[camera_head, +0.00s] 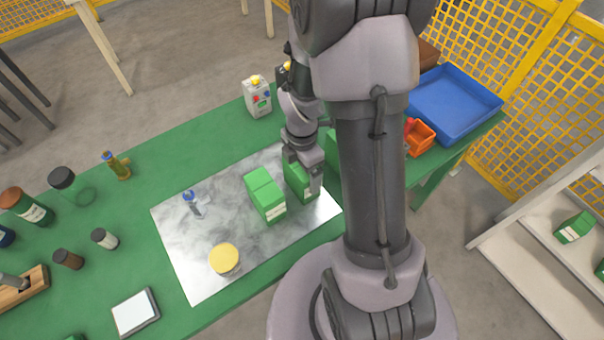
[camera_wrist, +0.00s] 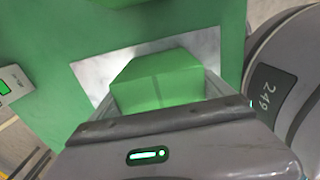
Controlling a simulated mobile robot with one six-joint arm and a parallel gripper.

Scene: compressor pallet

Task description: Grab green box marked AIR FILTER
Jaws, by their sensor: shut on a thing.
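My gripper (camera_head: 305,174) is shut on a green box (camera_head: 297,183) at the right part of the grey metal sheet on the green table. In the wrist view the held green box (camera_wrist: 158,84) sits between the jaws, its top facing the camera. No marking can be read on it. A second green box (camera_head: 265,195) with a pale label stands just left of the gripper, close to the held box. Part of another green box (camera_head: 331,147) shows behind my arm. I cannot tell which one is marked AIR FILTER.
The metal sheet (camera_head: 185,255) also bears a yellow-lidded jar (camera_head: 224,259) and a small blue-topped item (camera_head: 192,203). A white carton (camera_head: 257,96) stands at the back. A blue tray (camera_head: 455,103) and orange bin (camera_head: 419,137) are at right. Bottles line the left side.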

